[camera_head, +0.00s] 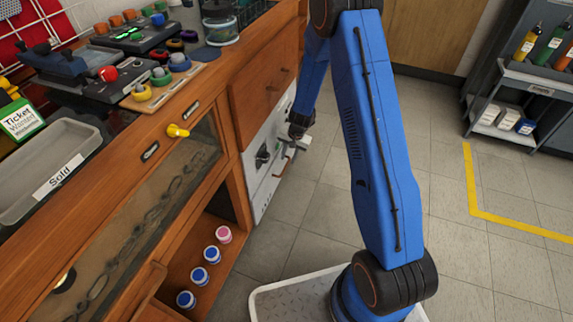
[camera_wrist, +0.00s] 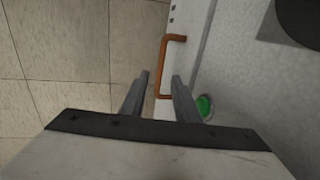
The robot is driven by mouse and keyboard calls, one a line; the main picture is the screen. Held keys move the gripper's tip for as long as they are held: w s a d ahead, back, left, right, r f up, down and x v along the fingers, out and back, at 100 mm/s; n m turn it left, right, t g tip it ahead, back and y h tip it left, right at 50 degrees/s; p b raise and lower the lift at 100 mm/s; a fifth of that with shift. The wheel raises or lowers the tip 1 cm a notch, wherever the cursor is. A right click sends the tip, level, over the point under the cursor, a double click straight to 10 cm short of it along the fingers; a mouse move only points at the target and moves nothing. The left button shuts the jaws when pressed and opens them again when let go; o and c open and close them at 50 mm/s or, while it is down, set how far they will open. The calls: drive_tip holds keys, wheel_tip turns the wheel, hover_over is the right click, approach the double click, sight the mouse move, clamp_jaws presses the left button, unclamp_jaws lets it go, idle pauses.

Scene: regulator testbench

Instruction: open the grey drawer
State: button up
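The grey drawer front (camera_head: 262,185) is a light grey panel low in the wooden bench, left of my arm in the head view. It fills the right of the wrist view (camera_wrist: 232,75). Its copper-brown handle (camera_wrist: 172,38) stands out from the panel; it also shows in the head view (camera_head: 281,167). My gripper (camera_wrist: 161,75) is open, with one finger to each side of the handle's long bar in the picture. Gaps show on both sides of the bar. Whether the bar lies fully between the fingers in depth is unclear. In the head view, my gripper (camera_head: 292,148) is at the panel.
A green round part (camera_wrist: 205,105) sits beside the right finger. A dark round shape (camera_wrist: 302,20) is at the upper right. Wooden drawers (camera_head: 262,90) lie above the grey panel. Open tiled floor (camera_head: 320,200) lies right of the bench; a shelf cart (camera_head: 540,90) stands far right.

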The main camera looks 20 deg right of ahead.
sight(286, 167)
drive_tip(key=shift+w+a+f, duration=0.1)
drive_tip(key=shift+a+f, duration=0.05)
drive_tip(key=shift+f, duration=0.75)
drive_tip(key=shift+w+a+f, duration=0.15)
drive_tip(key=shift+f, duration=0.7)
drive_tip(key=shift+w+a+f, duration=0.1)
drive_tip(key=shift+a+f, duration=0.05)
drive_tip(key=shift+f, duration=0.75)
clamp_jaws()
